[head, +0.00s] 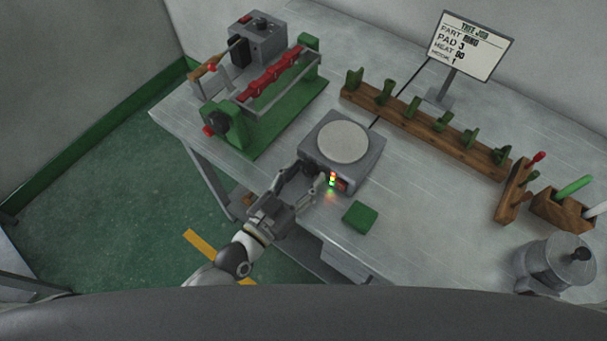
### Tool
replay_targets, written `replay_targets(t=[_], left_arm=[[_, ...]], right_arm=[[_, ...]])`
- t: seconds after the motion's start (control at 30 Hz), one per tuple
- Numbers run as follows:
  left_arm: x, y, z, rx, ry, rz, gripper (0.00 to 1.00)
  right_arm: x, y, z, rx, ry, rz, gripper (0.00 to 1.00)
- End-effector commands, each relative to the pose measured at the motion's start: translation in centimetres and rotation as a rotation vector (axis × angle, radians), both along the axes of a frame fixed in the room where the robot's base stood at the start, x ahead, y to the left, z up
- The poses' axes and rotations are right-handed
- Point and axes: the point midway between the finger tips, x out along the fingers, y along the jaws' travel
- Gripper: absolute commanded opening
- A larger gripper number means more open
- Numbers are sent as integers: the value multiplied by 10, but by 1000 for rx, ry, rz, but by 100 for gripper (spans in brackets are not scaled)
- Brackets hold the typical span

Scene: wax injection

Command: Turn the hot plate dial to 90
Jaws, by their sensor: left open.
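The hot plate (372,163) is a grey box with a round pale top plate, standing near the front edge of the table. Its front face carries small lit green, yellow and red lights (332,179) and a red switch (343,186). My left gripper (308,173) is open, its fingers reaching up to the left part of that front face. The dial cannot be made out; the fingers cover that part of the face. I cannot tell whether they touch it. My right gripper is not in view.
A job sign (470,46) stands at the back and appears to read heat 90. A green clamp machine (262,118) is at left. A green pad (360,217) lies in front of the hot plate. A wooden rack (430,134) runs behind; a metal pot (553,265) is at right.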

Motion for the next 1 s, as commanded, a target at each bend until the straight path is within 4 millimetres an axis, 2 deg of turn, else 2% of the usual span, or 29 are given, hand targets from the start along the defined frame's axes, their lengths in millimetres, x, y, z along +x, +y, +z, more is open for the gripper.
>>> replay_targets(t=[0.23, 0.6, 0.77, 1.0], left_arm=[[0, 0, 0, 0, 0, 0, 49], [0, 0, 0, 0, 0, 0, 3], [0, 0, 0, -27, 19, 0, 3], [0, 0, 1, -171, 123, 0, 3]], right_arm=[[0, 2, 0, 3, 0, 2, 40], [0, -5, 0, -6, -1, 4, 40], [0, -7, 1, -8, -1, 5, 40], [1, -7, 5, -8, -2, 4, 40]])
